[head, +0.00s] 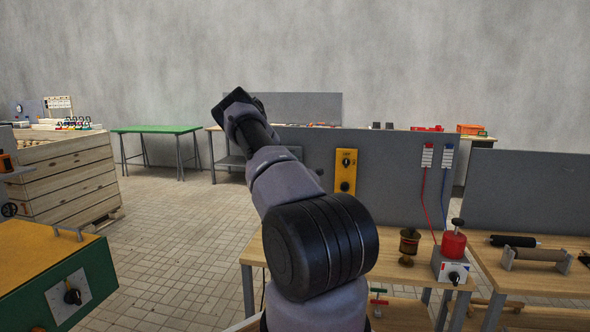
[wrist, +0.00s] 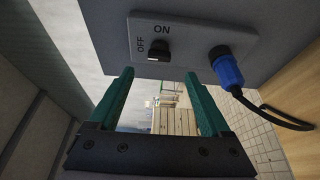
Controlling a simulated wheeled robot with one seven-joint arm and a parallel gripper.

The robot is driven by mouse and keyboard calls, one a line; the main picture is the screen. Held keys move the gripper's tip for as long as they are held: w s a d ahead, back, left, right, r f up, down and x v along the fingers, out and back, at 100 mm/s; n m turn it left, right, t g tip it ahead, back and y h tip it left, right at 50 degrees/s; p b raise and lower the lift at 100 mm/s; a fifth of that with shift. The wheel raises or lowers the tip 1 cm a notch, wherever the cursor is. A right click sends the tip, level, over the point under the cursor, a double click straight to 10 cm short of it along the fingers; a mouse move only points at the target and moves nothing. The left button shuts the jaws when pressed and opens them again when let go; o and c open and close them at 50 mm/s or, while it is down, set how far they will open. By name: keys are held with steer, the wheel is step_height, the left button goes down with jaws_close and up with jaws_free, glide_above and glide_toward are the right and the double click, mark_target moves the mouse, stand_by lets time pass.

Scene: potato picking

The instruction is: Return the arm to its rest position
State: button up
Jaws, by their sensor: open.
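My gripper (wrist: 159,76) shows in the wrist view with its two green fingers spread apart and nothing between them. Beyond the fingers, at a distance, are floor tiles and light wooden boards (wrist: 176,122). In the head view my arm rises from the bottom centre and leans up and to the left, its dark end in the air before the back of the room. The fingers cannot be made out in that view.
Close above the fingers in the wrist view is a grey ON/OFF switch plate (wrist: 195,40) with a blue plug (wrist: 226,68) and black cable. A green box with yellow top (head: 62,283) stands lower left, a wooden crate (head: 72,178) behind it, and a workbench (head: 408,275) right.

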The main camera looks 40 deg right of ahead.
steer(key=shift+v, duration=1.2)
steer(key=s+a+r+m+g+h, duration=0.1)
steer(key=a+r+m+g, duration=0.15)
steer(key=r+m, duration=0.4)
steer(key=s+a+r+m+g, duration=0.1)
steer(key=a+r+m, duration=0.35)
steer(key=r, duration=0.25)
steer(key=s+a+r+m+g+y, duration=0.15)
steer(key=s+a+r, duration=0.25)
steer(key=a, duration=0.4)
steer(key=s+a+r+m+g+y, duration=0.1)
steer(key=s+a+r+m+y, duration=0.3)
steer(key=a, duration=0.5)
steer(key=s+a+r+g+y, duration=0.1)
steer(key=s+a+r+y, duration=0.1)
steer(key=s+a, duration=1)
steer(key=s+a+r+g+y, duration=0.2)
steer(key=s+a+y, duration=0.2)
steer(key=s+a, duration=0.9)
steer(key=s, duration=0.4)
steer(key=shift+s, duration=0.25)
